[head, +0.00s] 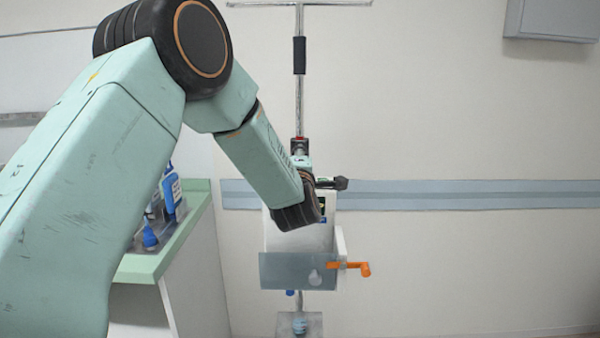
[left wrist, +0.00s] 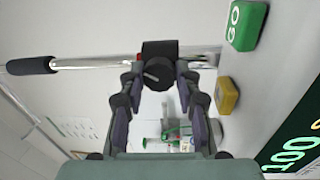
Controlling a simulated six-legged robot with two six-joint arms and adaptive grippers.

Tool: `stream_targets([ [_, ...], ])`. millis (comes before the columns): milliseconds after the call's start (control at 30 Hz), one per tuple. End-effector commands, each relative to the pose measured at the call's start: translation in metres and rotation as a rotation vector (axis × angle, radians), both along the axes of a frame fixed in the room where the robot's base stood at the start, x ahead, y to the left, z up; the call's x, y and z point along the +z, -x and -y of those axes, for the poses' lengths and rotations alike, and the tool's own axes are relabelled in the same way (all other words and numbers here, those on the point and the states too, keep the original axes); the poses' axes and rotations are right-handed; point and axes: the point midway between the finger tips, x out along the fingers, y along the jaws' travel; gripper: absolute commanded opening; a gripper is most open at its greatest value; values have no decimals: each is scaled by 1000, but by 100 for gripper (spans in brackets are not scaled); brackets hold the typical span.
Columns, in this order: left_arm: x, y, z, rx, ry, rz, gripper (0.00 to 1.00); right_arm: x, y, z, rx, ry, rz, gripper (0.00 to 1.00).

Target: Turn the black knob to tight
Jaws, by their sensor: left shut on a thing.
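The black knob (left wrist: 158,74), round with a pale line across its face, sits on a dark clamp (left wrist: 160,48) at the chrome pole (left wrist: 95,62) in the left wrist view. My left gripper (left wrist: 160,80) has one finger on each side of the knob and is shut on it. In the head view, my left arm reaches the clamp area under the red collar (head: 299,139) on the pole (head: 299,100). My wrist hides most of the fingers and the knob there. My right gripper is not in view.
A white pump (head: 283,237) hangs on the pole, with a grey tray (head: 275,272) and an orange crank (head: 350,267). Its green GO button (left wrist: 247,25) and yellow button (left wrist: 227,95) are close to my fingers. A counter (head: 150,268) with blue bottles stands left.

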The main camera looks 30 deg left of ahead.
Motion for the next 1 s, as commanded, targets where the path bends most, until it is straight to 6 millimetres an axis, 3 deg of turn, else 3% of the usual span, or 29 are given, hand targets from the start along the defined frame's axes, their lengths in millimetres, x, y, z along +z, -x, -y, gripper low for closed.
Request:
stream_targets([
  [100, -8, 1, -1, 5, 98, 55, 1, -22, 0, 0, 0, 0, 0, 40],
  [500, -10, 1, 0, 5, 358, 207, 1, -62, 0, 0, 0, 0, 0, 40],
  [1000, -9, 1, 1, 7, 479, 274, 1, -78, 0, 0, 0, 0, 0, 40],
])
